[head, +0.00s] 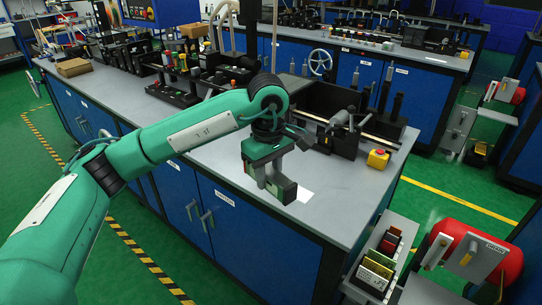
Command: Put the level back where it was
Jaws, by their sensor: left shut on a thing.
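My left arm comes in from the left, and my left gripper (276,184) points down over the front part of the grey-topped workbench (225,150). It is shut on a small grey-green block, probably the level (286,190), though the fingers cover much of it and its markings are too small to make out. The block appears to be above the bench top; I cannot tell whether it touches it. My right gripper is not in view.
A dark machine (345,130) with rods and a yellow box with a red button (378,158) stand behind and right of the gripper. Racks of small parts (175,85) stand at the back left. A red drum (470,250) is at the lower right. The bench front is mostly clear.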

